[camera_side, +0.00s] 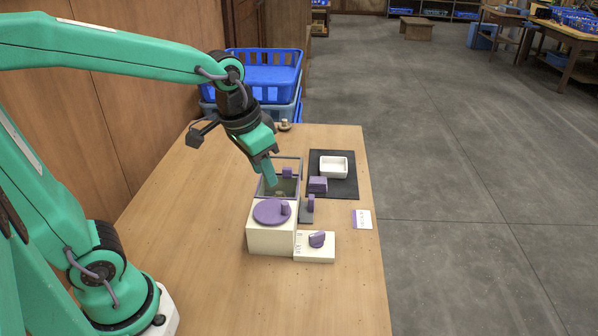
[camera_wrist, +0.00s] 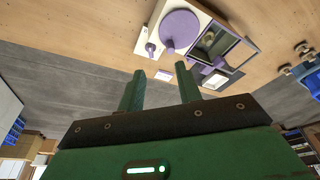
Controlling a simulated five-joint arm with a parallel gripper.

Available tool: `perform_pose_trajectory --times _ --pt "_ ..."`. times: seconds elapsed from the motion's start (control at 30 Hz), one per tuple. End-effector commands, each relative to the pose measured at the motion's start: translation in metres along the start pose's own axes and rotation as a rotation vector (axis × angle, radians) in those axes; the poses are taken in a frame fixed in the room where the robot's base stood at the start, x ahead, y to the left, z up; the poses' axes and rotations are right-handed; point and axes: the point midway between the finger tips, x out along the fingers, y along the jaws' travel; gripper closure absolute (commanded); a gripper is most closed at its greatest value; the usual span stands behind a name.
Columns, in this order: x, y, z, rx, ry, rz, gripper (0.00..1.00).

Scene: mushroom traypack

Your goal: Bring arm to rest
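My gripper (camera_side: 270,183) points down, tilted, over the clear-walled bin (camera_side: 299,165) near the middle of the table in the side view. In the wrist view my gripper (camera_wrist: 160,70) shows two green fingers standing apart with nothing between them. The bin also shows in the wrist view (camera_wrist: 240,62), beyond the fingertips. Something small and pale shows low inside the bin in the side view; I cannot tell clearly what it is. I cannot tell how far above the bin floor the fingertips are.
A cream box (camera_side: 270,240) with a round purple lid (camera_side: 270,211) adjoins the bin. Beside it is a cream unit (camera_side: 316,254) with a purple knob. A white tray (camera_side: 333,158) and purple block (camera_side: 318,184) sit on a dark mat (camera_side: 345,189). A card (camera_side: 361,219) lies right. Blue crates (camera_side: 265,75) stand behind.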

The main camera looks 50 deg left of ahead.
Motion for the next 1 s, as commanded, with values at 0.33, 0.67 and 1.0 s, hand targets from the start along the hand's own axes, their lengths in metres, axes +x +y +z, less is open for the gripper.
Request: perform_pose_trajectory --times 0.33,0.67,1.0 --pt "-0.033 -0.009 0.048 -0.060 0.126 -0.017 0.65" --pt "-0.043 -0.013 0.079 -0.098 0.205 -0.030 0.65" --pt "-0.043 -0.014 0.083 -0.102 0.213 -0.031 0.65"
